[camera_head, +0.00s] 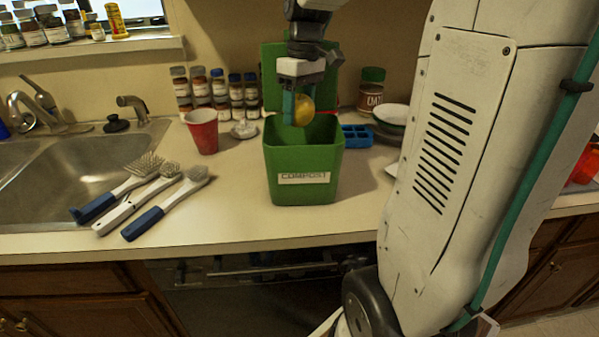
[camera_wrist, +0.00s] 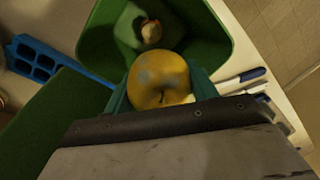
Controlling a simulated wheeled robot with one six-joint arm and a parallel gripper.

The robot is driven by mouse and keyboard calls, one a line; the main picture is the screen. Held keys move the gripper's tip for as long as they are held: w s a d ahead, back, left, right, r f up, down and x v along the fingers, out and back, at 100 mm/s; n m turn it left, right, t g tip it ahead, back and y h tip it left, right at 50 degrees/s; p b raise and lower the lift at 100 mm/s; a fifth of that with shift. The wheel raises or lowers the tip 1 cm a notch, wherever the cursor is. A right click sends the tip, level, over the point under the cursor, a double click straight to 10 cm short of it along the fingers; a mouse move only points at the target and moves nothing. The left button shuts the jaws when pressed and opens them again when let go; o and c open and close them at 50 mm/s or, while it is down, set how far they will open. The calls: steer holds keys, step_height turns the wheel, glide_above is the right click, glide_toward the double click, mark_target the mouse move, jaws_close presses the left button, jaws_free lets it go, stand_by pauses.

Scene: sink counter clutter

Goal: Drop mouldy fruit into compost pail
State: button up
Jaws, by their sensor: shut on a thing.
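The mouldy fruit (camera_head: 304,110) is a round yellow fruit with a greyish patch, and it also shows in the wrist view (camera_wrist: 161,80). My gripper (camera_head: 297,108) is shut on it, with teal fingers on either side. It holds the fruit over the opening of the green compost pail (camera_head: 303,170), around rim height. The pail stands upright on the counter with a "COMPOST" label, its green lid open behind it. In the wrist view the pail's inside (camera_wrist: 105,42) shows below the fruit, with an apple core-like scrap (camera_wrist: 150,31) in it.
A red cup (camera_head: 203,132) and several spice jars (camera_head: 215,90) stand left of and behind the pail. Several brushes (camera_head: 165,205) lie beside the sink (camera_head: 60,165). A blue tray (camera_head: 356,136), a brown jar (camera_head: 371,92) and bowls (camera_head: 392,113) stand to the right.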

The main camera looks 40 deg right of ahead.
steer(key=shift+f, duration=1.15)
steer(key=shift+s, duration=0.1)
steer(key=o, duration=1.2)
steer(key=shift+c, duration=0.2)
steer(key=r, duration=0.5)
steer(key=d+r, duration=0.1)
steer(key=r, duration=0.1)
steer(key=shift+r, duration=0.4)
